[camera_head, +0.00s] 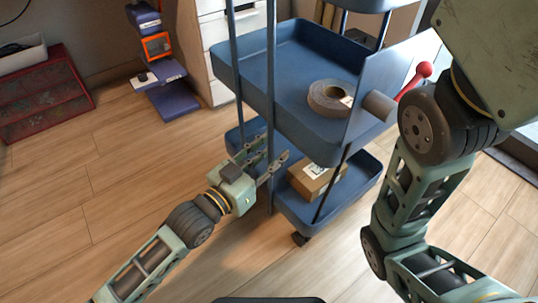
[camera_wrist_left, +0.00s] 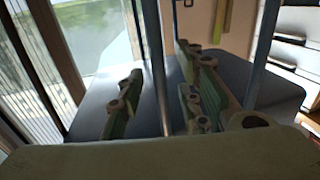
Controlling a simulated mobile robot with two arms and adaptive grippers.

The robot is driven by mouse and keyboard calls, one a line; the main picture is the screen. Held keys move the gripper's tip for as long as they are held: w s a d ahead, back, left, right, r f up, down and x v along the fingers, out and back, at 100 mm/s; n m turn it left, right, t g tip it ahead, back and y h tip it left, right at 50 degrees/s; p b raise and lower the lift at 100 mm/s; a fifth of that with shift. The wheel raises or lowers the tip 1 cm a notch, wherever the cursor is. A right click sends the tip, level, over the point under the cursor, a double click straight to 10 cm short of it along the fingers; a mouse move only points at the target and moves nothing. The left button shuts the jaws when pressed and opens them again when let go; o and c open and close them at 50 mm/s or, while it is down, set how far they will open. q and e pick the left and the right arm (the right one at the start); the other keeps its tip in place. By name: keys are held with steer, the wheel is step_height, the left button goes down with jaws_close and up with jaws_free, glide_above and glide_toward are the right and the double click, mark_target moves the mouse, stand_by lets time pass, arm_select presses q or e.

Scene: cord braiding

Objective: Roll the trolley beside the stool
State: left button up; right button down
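The blue trolley (camera_head: 240,75) has stacked trays and thin posts, with a caster (camera_head: 300,239) at the bottom. My left gripper (camera_head: 271,150) is at its near side, at lower-tray height. In the left wrist view its fingers are spread, with a trolley post (camera_wrist_left: 158,65) showing between them; I cannot tell whether they touch it. My right arm crosses the right side of the head view, but its gripper is out of frame. A purple stepped piece (camera_head: 172,100) stands at the back left; I cannot tell whether it is the stool.
A tape roll (camera_head: 322,100) lies on the middle tray and a cardboard box (camera_head: 312,182) on the lower one. A red crate (camera_head: 40,100) stands at the far left, and white drawers (camera_head: 215,35) behind the trolley. The wooden floor at left is clear.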

arm_select(q)
jaws_close()
stand_by(0.6)
